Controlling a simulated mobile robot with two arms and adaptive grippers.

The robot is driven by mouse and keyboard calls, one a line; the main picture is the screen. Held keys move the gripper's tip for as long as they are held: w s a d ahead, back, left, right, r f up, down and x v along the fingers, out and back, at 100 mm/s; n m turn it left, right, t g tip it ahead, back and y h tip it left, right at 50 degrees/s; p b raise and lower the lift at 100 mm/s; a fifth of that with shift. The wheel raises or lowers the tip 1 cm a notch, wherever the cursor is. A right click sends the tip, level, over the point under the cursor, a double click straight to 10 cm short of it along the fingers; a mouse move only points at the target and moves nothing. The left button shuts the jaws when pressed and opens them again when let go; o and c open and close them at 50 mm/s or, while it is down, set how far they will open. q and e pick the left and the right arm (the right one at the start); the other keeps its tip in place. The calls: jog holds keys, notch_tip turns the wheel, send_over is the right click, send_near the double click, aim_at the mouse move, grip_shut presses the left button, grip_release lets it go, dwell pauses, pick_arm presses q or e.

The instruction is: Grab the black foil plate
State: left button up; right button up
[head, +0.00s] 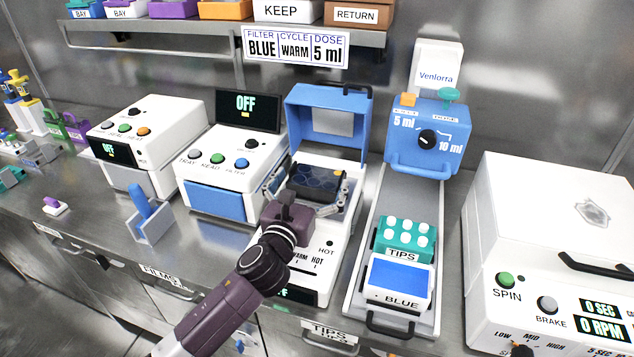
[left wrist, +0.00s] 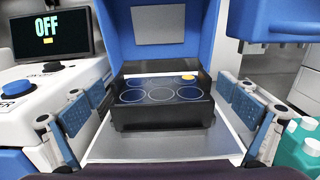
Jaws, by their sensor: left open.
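The black foil plate (left wrist: 164,104) sits on the flat metal bed of the open blue-lidded machine (head: 328,110). Its dark top shows several round wells, with a small yellow mark at the far right corner. In the head view the plate (head: 318,182) is partly hidden by my gripper. My left gripper (head: 308,197) is open, with one finger to each side of the plate. In the left wrist view the fingers (left wrist: 160,115) stand apart from the plate's sides, with gaps showing. My right gripper is not in view.
A white machine with an OFF screen (head: 247,110) stands close to the left. To the right are a grey rail with a teal tips box (head: 403,240) and a blue plate (head: 400,277). The raised blue lid stands behind the plate.

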aim_at(317, 177)
pick_arm(q)
jog(key=x, duration=0.2)
jog(key=shift+w+d, duration=0.2)
jog(key=shift+w, duration=0.35)
jog(key=c, duration=1)
jog(key=shift+r, duration=0.1)
jog(key=shift+c, duration=0.2)
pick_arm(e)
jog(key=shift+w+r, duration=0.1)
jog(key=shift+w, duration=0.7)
